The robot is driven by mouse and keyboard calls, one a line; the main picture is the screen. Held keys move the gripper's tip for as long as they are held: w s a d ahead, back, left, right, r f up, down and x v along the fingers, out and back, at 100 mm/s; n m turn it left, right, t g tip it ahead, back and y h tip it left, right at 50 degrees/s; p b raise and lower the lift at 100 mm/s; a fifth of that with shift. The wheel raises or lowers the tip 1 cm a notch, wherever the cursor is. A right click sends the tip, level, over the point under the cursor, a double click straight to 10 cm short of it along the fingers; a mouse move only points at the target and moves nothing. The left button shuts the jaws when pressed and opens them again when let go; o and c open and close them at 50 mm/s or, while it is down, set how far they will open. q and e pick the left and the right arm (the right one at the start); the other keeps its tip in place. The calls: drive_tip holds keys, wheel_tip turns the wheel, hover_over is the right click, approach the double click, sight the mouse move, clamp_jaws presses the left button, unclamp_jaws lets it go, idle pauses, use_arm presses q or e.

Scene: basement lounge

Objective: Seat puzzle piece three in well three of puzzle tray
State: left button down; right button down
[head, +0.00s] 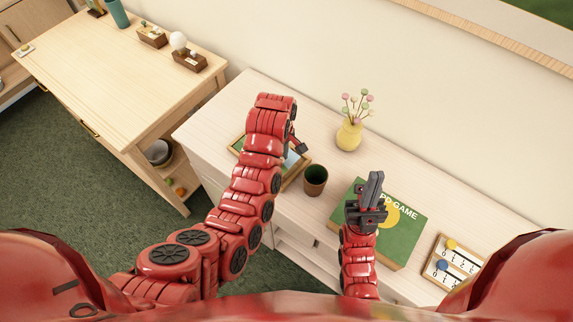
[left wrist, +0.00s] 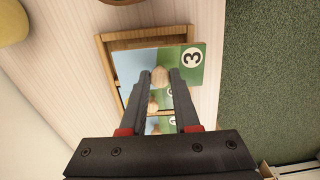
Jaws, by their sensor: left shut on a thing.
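Puzzle piece three (left wrist: 193,60) is a green and pale blue tile with a white circle marked 3 and a wooden knob (left wrist: 160,76). My left gripper (left wrist: 164,75) is shut on this knob. The piece lies over the upper part of the wooden-framed puzzle tray (left wrist: 104,58), askew to it and overlapping its right rim. I cannot tell its height, and well three is hidden beneath it. Other pieces show below, between the fingers. In the head view my left arm hides most of the tray (head: 296,181). My right gripper (head: 372,190) is above the green game box, its jaw gap unclear.
Behind are a yellow vase (head: 348,135) with flowers; to the right, the green game box (head: 408,222) and a number board (head: 452,264). A desk (head: 120,60) stands left, across a gap.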

sight(293, 158)
use_arm(q)
drive_tip(key=shift+w+d+r+p, duration=0.1)
drive_tip(key=shift+w+d+p, duration=0.25)
drive_tip(key=shift+w+p, duration=0.05)
drive_tip(key=shift+w+d, duration=0.35)
drive_tip(key=shift+d, duration=0.15)
wheel_tip(293, 158, down, 3)
drive_tip(key=p, duration=0.2)
drive_tip(key=shift+r+p, duration=0.2)
drive_tip(key=shift+p, duration=0.1)
drive_tip(key=shift+f, duration=0.55)
drive_tip(key=shift+f, duration=0.15)
drive_tip(key=shift+f, duration=0.15)
drive_tip(key=c, duration=0.6)
unclamp_jaws()
drive_tip(key=shift+c, duration=0.2)
